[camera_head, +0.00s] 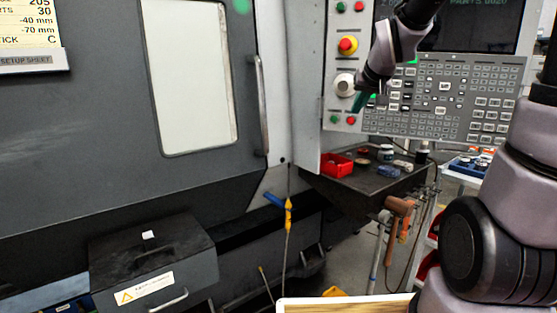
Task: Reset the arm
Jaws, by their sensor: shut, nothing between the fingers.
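My arm rises along the right side of the head view. Its far end hangs down from the top, in front of the machine's control panel (440,100). My gripper (360,103) points down and to the left, beside the panel's lower left part. Its fingers look green and dark, small in the picture, and closed with nothing held. It is apart from the dark shelf below. Part of the panel is hidden behind the arm.
A grey machine door (90,130) with a pale window fills the left. A dark shelf (365,190) holds a red bin (336,166) and small jars. A grey box (150,255) juts out below the door. A wooden-topped surface lies at bottom centre.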

